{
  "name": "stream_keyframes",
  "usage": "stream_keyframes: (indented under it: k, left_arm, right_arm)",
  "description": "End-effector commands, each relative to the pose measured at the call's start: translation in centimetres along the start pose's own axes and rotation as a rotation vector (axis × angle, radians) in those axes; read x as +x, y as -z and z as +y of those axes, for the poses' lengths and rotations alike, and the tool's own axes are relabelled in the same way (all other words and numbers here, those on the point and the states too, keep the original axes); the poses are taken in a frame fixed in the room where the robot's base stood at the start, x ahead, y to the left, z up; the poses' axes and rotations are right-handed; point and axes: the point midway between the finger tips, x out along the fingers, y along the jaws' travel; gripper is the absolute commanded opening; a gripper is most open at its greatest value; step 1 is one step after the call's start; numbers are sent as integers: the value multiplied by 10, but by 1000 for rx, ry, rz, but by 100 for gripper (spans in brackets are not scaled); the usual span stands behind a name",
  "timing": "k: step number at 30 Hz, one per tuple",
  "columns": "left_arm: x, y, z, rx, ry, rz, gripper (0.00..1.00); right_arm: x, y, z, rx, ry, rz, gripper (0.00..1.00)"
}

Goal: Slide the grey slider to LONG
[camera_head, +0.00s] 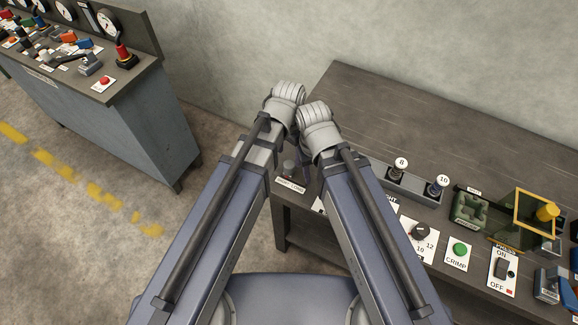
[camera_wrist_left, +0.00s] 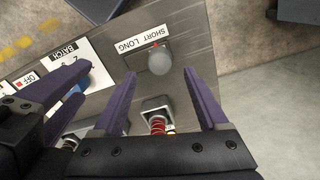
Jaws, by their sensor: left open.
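The grey slider (camera_wrist_left: 160,63) is a rounded knob near the SHORT end of its white SHORT LONG label (camera_wrist_left: 146,41), which appears upside down in the left wrist view. In the head view the slider (camera_head: 289,167) stands at the table's left edge. My left gripper (camera_wrist_left: 160,74) is open, its purple fingers spread to either side of the slider in that view. I cannot tell whether they touch it. More purple fingers, seemingly of my right gripper (camera_wrist_left: 83,97), show at the left of the wrist view; their opening is unclear. My arms hide much of both grippers in the head view.
Another console (camera_head: 120,130) stands at left. The bench's far part is bare.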

Motion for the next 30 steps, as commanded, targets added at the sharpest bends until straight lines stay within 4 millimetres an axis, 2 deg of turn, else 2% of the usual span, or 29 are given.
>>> stream_keyframes:
  k: [1, 9, 15, 26, 30]
  left_arm:
    - [10, 0, 0, 0, 0, 0, 76]
    - [44, 0, 0, -1, 0, 0, 76]
    - [64, 0, 0, -1, 0, 0, 76]
    - [66, 0, 0, -1, 0, 0, 76]
    - [66, 0, 0, -1, 0, 0, 62]
  right_arm:
    - [10, 0, -1, 0, 0, 0, 50]
    - [44, 2, -4, 0, 0, 0, 50]
    - [64, 4, -6, 0, 0, 0, 50]
    - [66, 4, -6, 0, 0, 0, 50]
    - [66, 4, -6, 0, 0, 0, 50]
